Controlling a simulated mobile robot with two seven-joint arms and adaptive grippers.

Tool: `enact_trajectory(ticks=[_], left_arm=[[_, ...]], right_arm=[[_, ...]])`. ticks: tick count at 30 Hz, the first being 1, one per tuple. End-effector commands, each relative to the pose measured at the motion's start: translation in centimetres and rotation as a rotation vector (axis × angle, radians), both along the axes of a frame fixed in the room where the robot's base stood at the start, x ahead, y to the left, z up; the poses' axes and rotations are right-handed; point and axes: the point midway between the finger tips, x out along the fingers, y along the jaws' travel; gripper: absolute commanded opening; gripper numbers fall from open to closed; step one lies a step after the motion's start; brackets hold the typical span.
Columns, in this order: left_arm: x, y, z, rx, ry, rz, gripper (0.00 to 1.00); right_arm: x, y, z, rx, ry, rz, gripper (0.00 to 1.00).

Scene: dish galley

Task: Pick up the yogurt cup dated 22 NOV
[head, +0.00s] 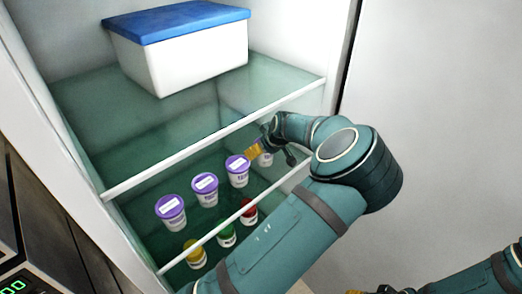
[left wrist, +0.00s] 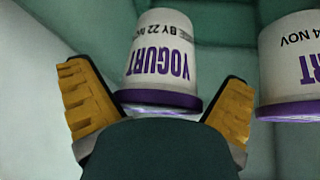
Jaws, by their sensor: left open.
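The white yogurt cup marked "BY 22 NOV" (left wrist: 160,62) appears upside down in the left wrist view, its purple rim towards my palm. My left gripper (left wrist: 153,82) is open, with one yellow finger on each side of the cup's rim end and a gap on both sides. In the head view this gripper (head: 262,150) is at the right end of the cup row, partly hiding the rightmost cup (head: 266,160). A second cup (left wrist: 296,65), with "4 NOV" readable, stands beside it. My right gripper (head: 370,290) is barely in view at the bottom edge.
More purple-lidded cups (head: 171,212) (head: 205,190) (head: 238,171) stand in a row to the left. Jars with yellow (head: 193,246), green (head: 227,231) and red (head: 248,208) lids stand in front. A glass shelf (head: 160,130) above carries a blue-lidded white box (head: 185,55).

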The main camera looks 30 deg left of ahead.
Motion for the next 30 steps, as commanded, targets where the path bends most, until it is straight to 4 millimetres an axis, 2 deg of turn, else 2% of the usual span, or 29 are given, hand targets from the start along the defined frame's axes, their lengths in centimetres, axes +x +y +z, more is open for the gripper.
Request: enact_trajectory(ticks=[4,5,9,10,15,26,30], left_arm=[[-0.04,-0.02,-0.05,0.0,0.001,0.001,1.0],[-0.04,-0.03,-0.04,0.0,0.001,0.001,0.93],[-0.04,-0.03,-0.03,-0.001,0.002,0.001,0.44],[-0.04,-0.01,-0.02,-0.001,0.002,0.001,0.39],[-0.05,-0.02,-0.04,-0.001,0.002,0.001,0.33],[-0.04,-0.03,0.07,-0.001,0.002,0.001,0.33],[0.0,-0.07,0.74,-0.002,0.001,0.0,0.33]], right_arm=[[-0.02,-0.05,-0.01,-0.001,0.001,-0.001,0.47],[-0.01,-0.05,-0.01,-0.001,0.001,-0.001,0.47],[-0.02,-0.05,-0.01,-0.001,0.001,-0.001,0.47],[-0.02,-0.05,-0.01,-0.001,0.001,-0.001,0.47],[-0.02,-0.04,-0.01,-0.001,0.001,-0.001,0.47],[-0.01,-0.04,-0.01,-0.001,0.001,-0.001,0.47],[-0.01,-0.04,-0.03,-0.001,0.001,-0.001,0.47]])
